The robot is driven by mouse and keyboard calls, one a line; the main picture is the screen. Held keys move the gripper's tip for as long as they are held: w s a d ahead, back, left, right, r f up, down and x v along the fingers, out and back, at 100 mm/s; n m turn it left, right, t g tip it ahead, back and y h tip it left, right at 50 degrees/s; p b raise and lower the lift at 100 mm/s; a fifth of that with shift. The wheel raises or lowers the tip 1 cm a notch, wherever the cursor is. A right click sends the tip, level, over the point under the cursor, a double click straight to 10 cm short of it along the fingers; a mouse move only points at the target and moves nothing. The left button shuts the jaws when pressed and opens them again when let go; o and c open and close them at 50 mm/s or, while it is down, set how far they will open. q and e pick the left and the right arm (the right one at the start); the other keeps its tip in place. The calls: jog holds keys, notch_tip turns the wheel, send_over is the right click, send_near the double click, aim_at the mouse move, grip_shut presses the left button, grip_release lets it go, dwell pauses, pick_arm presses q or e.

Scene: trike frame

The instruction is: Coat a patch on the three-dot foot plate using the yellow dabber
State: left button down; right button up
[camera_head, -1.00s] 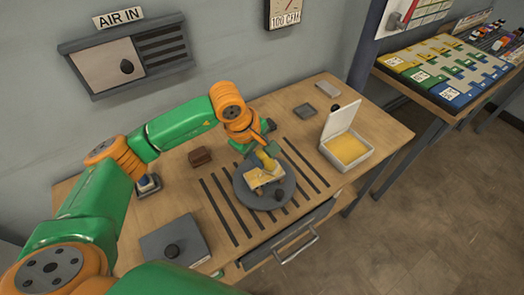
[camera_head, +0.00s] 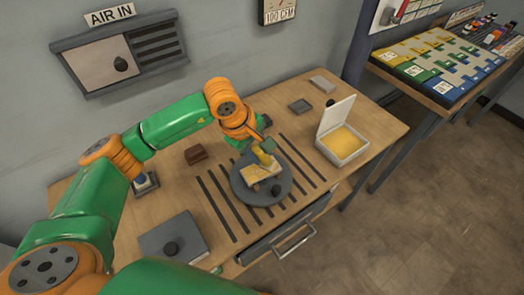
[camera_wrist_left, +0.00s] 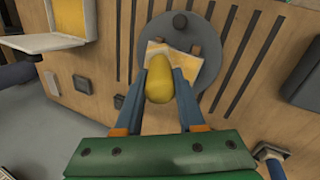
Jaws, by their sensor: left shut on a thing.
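My left gripper (camera_head: 264,150) is shut on the yellow dabber (camera_wrist_left: 160,79), a rounded yellow body between the two fingers in the wrist view. In the head view the gripper hangs over a round grey turntable (camera_head: 243,187). A pale foot plate (camera_head: 258,174) lies on the turntable, partly hidden by the dabber. In the wrist view the foot plate (camera_wrist_left: 183,66) shows yellow areas near its edge. I cannot make out its dots or whether the dabber touches it. My right gripper is not in view.
An open white box with a yellow pad (camera_head: 344,141) stands at the right of the bench. A grey block (camera_head: 173,241) with a dark knob is at front left, and a brown block (camera_head: 195,153) sits behind the slots. Small grey trays lie at the back right.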

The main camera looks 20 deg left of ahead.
pick_arm(q)
jog(key=shift+s+a+r, duration=0.15)
jog(key=shift+s+r, duration=0.05)
jog(key=shift+r, duration=0.1)
jog(key=shift+p, duration=0.55)
jog(key=shift+w+d+r+p, duration=0.2)
jog(key=shift+r+p, duration=0.15)
jog(key=shift+r, duration=0.15)
jog(key=shift+w+d+r+p, duration=0.1)
jog(key=shift+w+r+p, duration=0.15)
jog(key=shift+r, duration=0.25)
jog(key=shift+s+a+r+p, duration=0.15)
jog(key=shift+r+p, duration=1)
jog(key=shift+r, duration=0.75)
